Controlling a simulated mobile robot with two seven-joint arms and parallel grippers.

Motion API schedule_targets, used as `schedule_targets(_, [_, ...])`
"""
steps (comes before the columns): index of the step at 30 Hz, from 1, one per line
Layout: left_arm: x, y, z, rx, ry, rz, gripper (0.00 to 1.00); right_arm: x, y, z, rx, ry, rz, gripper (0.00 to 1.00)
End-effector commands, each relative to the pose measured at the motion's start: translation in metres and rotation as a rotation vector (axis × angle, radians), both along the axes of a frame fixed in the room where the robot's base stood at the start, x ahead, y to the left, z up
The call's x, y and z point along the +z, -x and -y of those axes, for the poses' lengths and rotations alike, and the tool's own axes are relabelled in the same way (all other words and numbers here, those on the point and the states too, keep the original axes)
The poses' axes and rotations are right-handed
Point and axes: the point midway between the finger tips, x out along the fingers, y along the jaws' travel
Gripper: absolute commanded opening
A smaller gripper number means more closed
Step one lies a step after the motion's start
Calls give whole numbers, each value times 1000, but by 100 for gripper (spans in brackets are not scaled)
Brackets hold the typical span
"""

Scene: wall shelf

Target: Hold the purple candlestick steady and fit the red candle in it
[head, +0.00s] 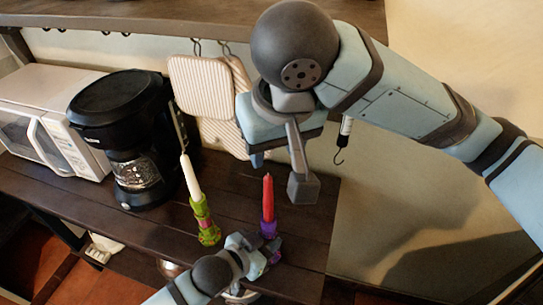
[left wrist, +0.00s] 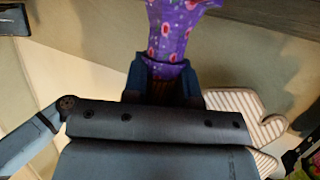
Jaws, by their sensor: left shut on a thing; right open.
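The red candle (head: 268,198) stands upright in the top of the purple candlestick (head: 268,229) on the dark wooden shelf. My left gripper (head: 264,256) is shut on the candlestick low down and partly hides it. In the left wrist view the purple patterned candlestick (left wrist: 172,35) comes up from between the fingers (left wrist: 162,80); the candle does not show there. My right gripper (head: 280,175) is open and empty, close above the candle's tip in the picture. Whether a finger touches the candle I cannot tell.
A green candlestick (head: 205,222) with a white candle (head: 190,177) stands just left. A black coffee maker (head: 125,140) and a white microwave (head: 50,120) are further left. Striped boards or mitts (head: 203,88) hang behind. An upper shelf (head: 190,14) is overhead. The shelf right of the candlestick (head: 312,225) is clear.

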Motion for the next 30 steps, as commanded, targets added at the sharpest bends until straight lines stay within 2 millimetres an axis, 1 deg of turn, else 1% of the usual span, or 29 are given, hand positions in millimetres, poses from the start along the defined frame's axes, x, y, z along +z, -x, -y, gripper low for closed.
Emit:
schedule_targets(3, [0,0,0,0,0,0,0,3,1,0,0,1,0,47])
schedule_targets(12, [0,0,0,0,0,0,0,3,1,0,0,1,0,47])
schedule_targets(13, [0,0,0,0,0,0,28,3,1,0,0,1,0,47])
schedule_targets(16, [0,0,0,0,0,0,51,3,1,0,0,1,0,47])
schedule_targets(17, [0,0,0,0,0,0,56,3,1,0,0,0,0,47])
schedule_targets(26, [1,1,-1,0,0,0,56,3,1,0,0,0,0,47])
schedule_targets(30, [6,11,-11,0,0,0,56,3,1,0,0,0,0,47])
